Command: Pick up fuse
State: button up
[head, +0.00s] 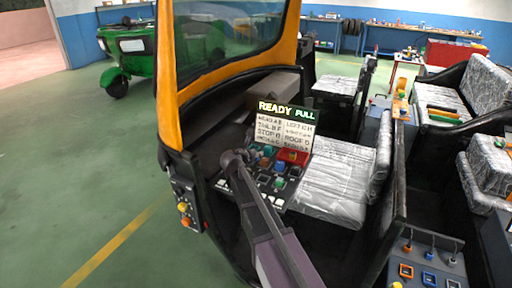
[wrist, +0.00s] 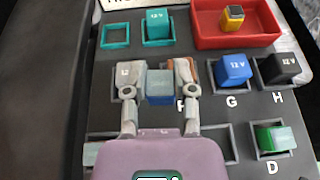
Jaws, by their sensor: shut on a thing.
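A blue block-shaped fuse (wrist: 160,88) is between the two fingers of my gripper (wrist: 158,80) in the wrist view, and the gripper is shut on it. The fingers partly hide the socket around the fuse, so I cannot tell whether it is seated or lifted. In the head view my gripper (head: 240,160) reaches over the dark fuse panel (head: 285,202), where the held fuse cannot be made out.
Other fuses around it are teal (wrist: 157,25), blue (wrist: 234,69), black (wrist: 282,68) and green (wrist: 273,137). A red tray (wrist: 205,38) holds a yellow and dark fuse (wrist: 232,17). A lettered sign (head: 286,125) stands behind the panel. An orange-framed windshield pillar (head: 168,90) rises to the left.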

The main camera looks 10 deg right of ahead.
jog(key=shift+s+a+r, duration=0.1)
jog(key=shift+s+a, duration=0.05)
jog(key=shift+s, duration=0.9)
